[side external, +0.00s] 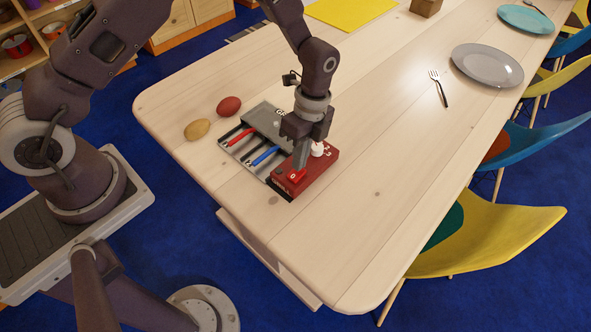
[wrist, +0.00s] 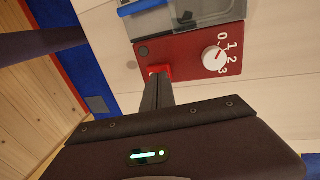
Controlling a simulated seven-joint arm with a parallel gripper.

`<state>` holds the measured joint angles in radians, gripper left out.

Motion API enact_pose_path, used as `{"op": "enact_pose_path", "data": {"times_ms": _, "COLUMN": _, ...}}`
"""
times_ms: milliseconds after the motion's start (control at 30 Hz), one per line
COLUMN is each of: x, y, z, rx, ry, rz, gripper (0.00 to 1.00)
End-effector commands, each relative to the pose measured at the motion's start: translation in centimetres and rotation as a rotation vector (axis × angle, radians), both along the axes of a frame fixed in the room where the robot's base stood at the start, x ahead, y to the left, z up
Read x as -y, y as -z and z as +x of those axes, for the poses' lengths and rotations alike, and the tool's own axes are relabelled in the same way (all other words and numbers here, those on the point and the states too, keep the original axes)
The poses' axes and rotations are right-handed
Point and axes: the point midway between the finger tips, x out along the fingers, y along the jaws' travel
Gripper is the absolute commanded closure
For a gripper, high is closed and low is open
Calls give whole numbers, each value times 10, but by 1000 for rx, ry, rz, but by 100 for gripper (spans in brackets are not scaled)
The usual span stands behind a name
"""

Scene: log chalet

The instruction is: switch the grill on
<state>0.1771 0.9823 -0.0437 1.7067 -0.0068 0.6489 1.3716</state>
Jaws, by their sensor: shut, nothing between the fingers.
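The grill (side external: 250,137) lies on the wooden table, with a grey body and a red control panel (side external: 322,163) on its right side. The panel carries a red switch (side external: 295,175) marked 0 and a white dial (side external: 317,148). In the wrist view the dial (wrist: 214,58) has the marks 0, 1, 2 and 3 around it. My gripper (side external: 300,165) is shut and empty, pointing down at the red switch. In the wrist view its fingertips (wrist: 160,78) cover part of the switch (wrist: 161,71). I cannot tell whether they touch it.
A red egg-shaped thing (side external: 229,106) and a tan one (side external: 197,129) lie left of the grill. A grey plate (side external: 487,65) and a fork (side external: 439,88) lie farther right. The table's near right part is clear. Chairs (side external: 490,235) line the right edge.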

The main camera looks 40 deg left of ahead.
Motion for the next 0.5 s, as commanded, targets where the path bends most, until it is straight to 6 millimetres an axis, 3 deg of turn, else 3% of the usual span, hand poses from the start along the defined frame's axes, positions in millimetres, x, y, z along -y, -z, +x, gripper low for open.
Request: {"op": "enact_pose_path", "data": {"times_ms": 500, "x": 0, "y": 5, "z": 0, "rx": -1, "ry": 0, "rz": 0, "gripper": 100}}
